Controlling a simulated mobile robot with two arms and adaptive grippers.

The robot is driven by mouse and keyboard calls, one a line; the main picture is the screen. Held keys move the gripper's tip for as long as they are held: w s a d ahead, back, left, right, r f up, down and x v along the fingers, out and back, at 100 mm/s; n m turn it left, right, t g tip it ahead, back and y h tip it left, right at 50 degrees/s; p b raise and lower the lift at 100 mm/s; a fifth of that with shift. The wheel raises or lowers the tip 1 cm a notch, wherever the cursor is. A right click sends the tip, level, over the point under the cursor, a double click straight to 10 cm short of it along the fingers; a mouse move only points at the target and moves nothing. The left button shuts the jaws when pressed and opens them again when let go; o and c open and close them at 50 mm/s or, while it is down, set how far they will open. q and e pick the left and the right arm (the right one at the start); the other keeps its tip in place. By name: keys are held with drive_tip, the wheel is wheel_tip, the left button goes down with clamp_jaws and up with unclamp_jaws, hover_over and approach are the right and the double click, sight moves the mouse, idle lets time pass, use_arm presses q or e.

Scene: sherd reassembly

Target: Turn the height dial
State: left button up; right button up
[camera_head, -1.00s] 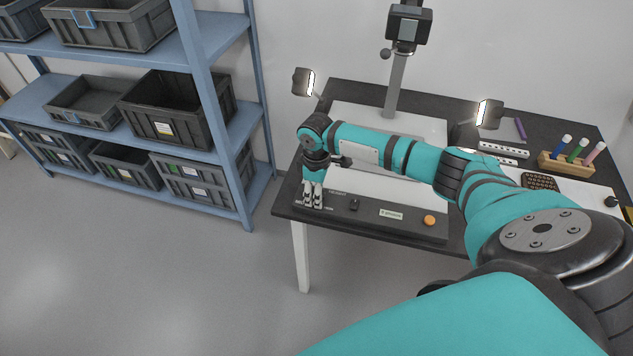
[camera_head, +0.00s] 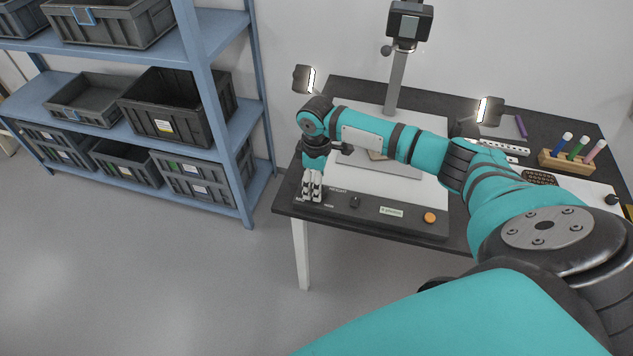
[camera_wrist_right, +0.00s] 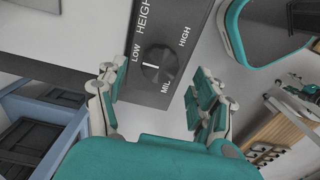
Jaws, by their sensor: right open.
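In the head view my right gripper (camera_head: 312,187) points down over the left end of the control panel (camera_head: 375,214) and hides the dial there. My left gripper is not in view.
A camera stand (camera_head: 396,80) with two lamps stands behind. A rack of markers (camera_head: 567,162) is at right. A blue shelf (camera_head: 235,130) with bins stands left.

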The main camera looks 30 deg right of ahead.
wheel_tip(320, 180, up, 9)
drive_tip(key=shift+f, duration=0.2)
idle(0.5)
